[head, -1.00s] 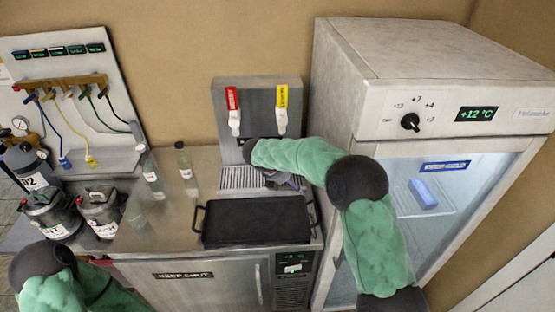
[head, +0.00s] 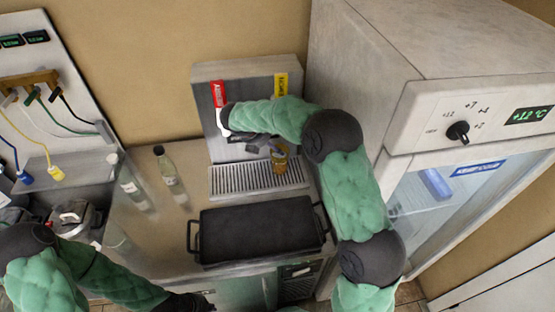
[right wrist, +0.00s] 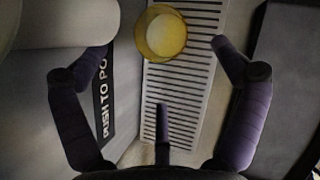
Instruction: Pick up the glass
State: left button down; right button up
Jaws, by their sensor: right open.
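The glass (head: 280,160), filled with amber liquid, stands on the slatted drip tray (head: 250,178) below the dispenser taps in the head view. In the right wrist view the glass (right wrist: 162,36) shows from above, with a yellow rim and foamy top. My right gripper (head: 262,146) is at the dispenser, beside the glass. In the right wrist view its fingers (right wrist: 160,52) are spread, with the glass between and slightly beyond the tips, apart from both. My left gripper (head: 188,303) is at the bottom edge of the head view; its fingers are unclear.
The dispenser (head: 245,80) has red- and yellow-labelled taps. A black tray with handles (head: 258,230) lies in front of the drip tray. Two bottles (head: 168,170) (head: 130,180) stand to the left. A glass-door fridge (head: 450,180) stands close on the right.

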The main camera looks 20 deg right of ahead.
jog(key=shift+b+x, duration=0.65)
jog(key=shift+x, duration=4.25)
jog(key=shift+s+a+f, duration=0.1)
jog(key=shift+s+a, duration=0.05)
jog(key=shift+a, duration=0.05)
jog(key=c, duration=1.6)
jog(key=shift+r, duration=0.2)
jog(key=shift+r+p, duration=0.3)
jog(key=shift+p, duration=0.1)
jog(key=a+p, duration=0.1)
jog(key=a, duration=1.4)
jog(key=a+p, duration=0.1)
jog(key=a, duration=1.4)
jog(key=w+a+p, duration=0.1)
jog(key=a, duration=1.4)
jog(key=shift+r+p, duration=0.3)
jog(key=shift+r, duration=0.05)
